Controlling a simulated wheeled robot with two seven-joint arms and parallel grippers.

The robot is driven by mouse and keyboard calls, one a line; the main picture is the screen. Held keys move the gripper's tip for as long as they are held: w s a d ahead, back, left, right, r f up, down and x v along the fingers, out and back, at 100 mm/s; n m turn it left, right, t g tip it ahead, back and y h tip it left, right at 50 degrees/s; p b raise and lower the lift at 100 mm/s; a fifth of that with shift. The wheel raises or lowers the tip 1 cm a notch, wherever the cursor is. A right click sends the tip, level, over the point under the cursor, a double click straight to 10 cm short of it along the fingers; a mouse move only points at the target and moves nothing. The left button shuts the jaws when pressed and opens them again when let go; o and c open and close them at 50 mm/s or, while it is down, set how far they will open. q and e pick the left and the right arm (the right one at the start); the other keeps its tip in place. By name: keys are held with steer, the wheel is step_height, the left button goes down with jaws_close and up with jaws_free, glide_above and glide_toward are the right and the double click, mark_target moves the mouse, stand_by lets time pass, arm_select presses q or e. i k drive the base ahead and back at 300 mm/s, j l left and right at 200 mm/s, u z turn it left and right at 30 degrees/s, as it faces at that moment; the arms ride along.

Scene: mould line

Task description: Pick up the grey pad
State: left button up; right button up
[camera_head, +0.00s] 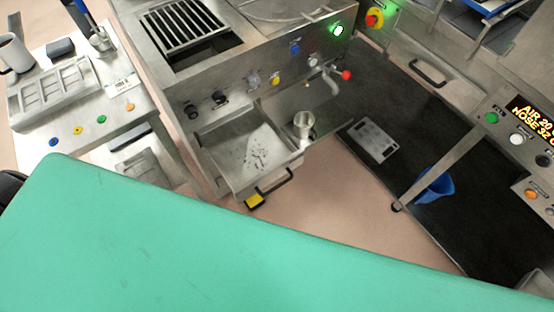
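A small dark grey block-like pad (60,48) lies on the light table at the upper left. It is just behind the grey moulded tray and between the white mug and the metal cup. It looks like the grey pad, but it is small in the picture. Neither of my grippers shows in the head view, so I cannot see what they hold.
The left table holds a grey compartment tray (52,92), a white mug (15,54) and a metal cup (102,40). A machine with an open metal drawer (215,140) stands centre. A green surface hides the lower foreground.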

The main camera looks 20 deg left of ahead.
mark_target(54, 50)
steer(key=u, duration=1.95)
